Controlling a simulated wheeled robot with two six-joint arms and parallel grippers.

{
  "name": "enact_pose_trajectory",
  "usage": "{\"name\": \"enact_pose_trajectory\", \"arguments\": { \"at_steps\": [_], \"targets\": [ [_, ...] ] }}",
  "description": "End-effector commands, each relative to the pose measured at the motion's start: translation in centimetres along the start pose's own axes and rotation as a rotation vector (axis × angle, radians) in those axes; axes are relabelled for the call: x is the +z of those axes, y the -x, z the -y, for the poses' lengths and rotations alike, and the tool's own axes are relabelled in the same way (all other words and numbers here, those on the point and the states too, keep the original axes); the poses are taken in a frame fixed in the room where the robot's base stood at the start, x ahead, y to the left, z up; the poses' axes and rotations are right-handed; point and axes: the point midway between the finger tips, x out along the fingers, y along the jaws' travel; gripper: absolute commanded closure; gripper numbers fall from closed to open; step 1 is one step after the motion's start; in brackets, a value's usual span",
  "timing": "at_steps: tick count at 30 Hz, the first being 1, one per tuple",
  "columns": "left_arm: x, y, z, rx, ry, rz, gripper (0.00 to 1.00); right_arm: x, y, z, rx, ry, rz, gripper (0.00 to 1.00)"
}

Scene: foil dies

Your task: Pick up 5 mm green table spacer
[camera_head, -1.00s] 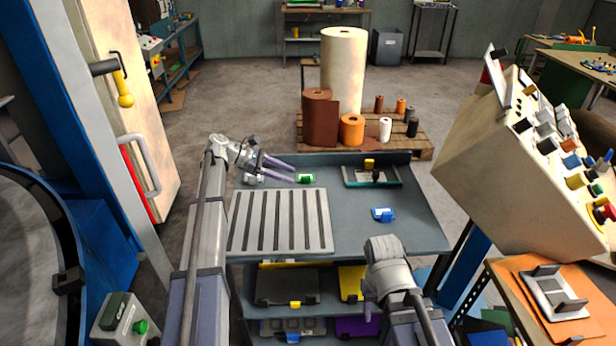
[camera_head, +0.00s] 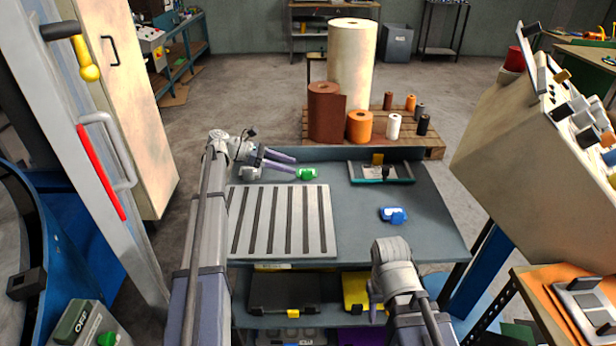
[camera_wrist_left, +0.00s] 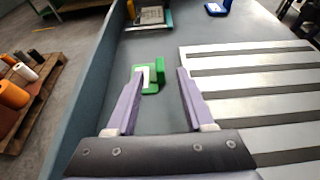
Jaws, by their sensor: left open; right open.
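The green spacer (camera_head: 307,174) lies on the grey table top, behind the slotted grey plate. It also shows in the left wrist view (camera_wrist_left: 154,87), with a flat base, an upright block and a pale patch. My left gripper (camera_head: 296,163) is open and reaches in from the left, its purple fingers low over the table. In the left wrist view the spacer is at the fingertips, nearer the left finger, which overlaps part of its base. Contact cannot be told. My right gripper (camera_head: 374,300) hangs over the table's front edge, its fingers mostly hidden by the wrist.
The slotted plate (camera_head: 282,222) fills the table's left front. A blue piece (camera_head: 393,214) and a teal-edged tray (camera_head: 381,172) lie to the right. A raised rim (camera_head: 345,154) runs along the table's back. Bare table lies between them.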

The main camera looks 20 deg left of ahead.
Motion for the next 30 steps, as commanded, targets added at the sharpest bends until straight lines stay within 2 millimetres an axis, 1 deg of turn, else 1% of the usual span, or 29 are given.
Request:
{"name": "enact_pose_trajectory", "arguments": {
  "at_steps": [4,10,17,20,24,27,30],
  "targets": [
    [0.0,-0.5,0.0,-0.001,0.000,0.000,0.47,0.0,-0.2,0.0,0.000,0.000,0.000,0.50],
    [-0.1,-2.4,0.1,-0.001,-0.001,0.000,0.47,-0.1,-1.1,0.1,0.000,0.000,0.000,0.50],
    [-0.1,-3.1,0.0,0.000,-0.001,0.000,0.47,-0.1,-1.3,0.1,0.000,0.000,0.000,0.50],
    [-0.3,-4.1,-0.1,-0.001,-0.001,0.000,0.47,-0.1,-1.9,0.2,0.000,0.000,0.000,0.50],
    [-0.5,-6.2,-0.1,-0.002,-0.002,0.000,0.47,-0.2,-2.9,0.3,0.000,0.000,0.000,0.50],
    [-0.4,-7.4,-0.1,-0.003,0.000,0.000,0.47,-0.2,-3.2,0.3,0.000,0.000,0.000,0.50],
    [-0.3,-7.9,-0.1,-0.002,0.001,0.001,0.47,-0.2,-3.2,0.3,0.000,0.000,0.000,0.50]
  ]
}}
